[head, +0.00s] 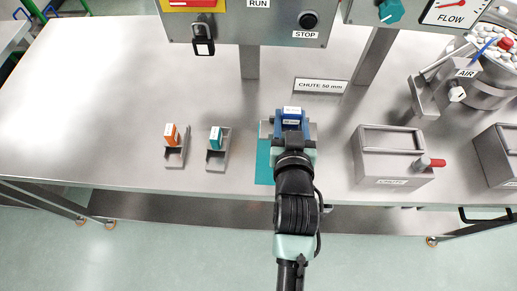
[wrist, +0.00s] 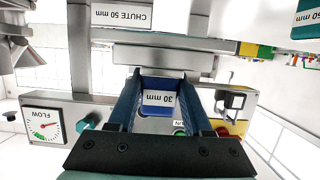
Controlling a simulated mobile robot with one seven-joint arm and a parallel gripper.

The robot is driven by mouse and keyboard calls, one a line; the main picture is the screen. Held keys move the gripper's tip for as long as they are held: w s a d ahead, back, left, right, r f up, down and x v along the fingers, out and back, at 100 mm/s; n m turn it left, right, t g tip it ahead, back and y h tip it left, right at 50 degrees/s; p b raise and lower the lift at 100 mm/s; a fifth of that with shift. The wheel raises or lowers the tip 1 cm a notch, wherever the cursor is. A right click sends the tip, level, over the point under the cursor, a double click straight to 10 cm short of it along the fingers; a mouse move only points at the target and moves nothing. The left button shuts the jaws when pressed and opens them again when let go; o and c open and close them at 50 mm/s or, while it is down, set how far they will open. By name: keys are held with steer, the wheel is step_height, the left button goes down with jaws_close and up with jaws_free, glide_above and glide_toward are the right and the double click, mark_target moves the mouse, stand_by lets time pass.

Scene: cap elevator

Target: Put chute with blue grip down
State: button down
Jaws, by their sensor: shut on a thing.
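The chute's blue grip (head: 291,113) shows at my gripper (head: 291,122) in the head view, above or on the teal mat (head: 264,166). In the wrist view the blue grip (wrist: 160,84), labelled 30 mm, sits between the two fingers of my gripper (wrist: 158,92). The gripper is shut on it. A grey metal part (wrist: 165,60) extends past the grip. Most of the mat is hidden by my arm and the chute. I cannot tell whether the chute touches the table.
Left of the mat stand a chute with an orange grip (head: 171,132) and one with a teal grip (head: 215,138). A metal box with a red knob (head: 392,158) stands to the right. A CHUTE 50 mm sign (head: 320,86) is behind. The table's left side (head: 90,90) is clear.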

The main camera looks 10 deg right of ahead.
steer(key=shift+a+f, duration=0.15)
steer(key=shift+f, duration=0.1)
step_height(320, 180, down, 5)
steer(key=shift+f, duration=2.25)
steer(key=shift+f, duration=0.2)
steer(key=shift+c, duration=1.6)
jaws_free()
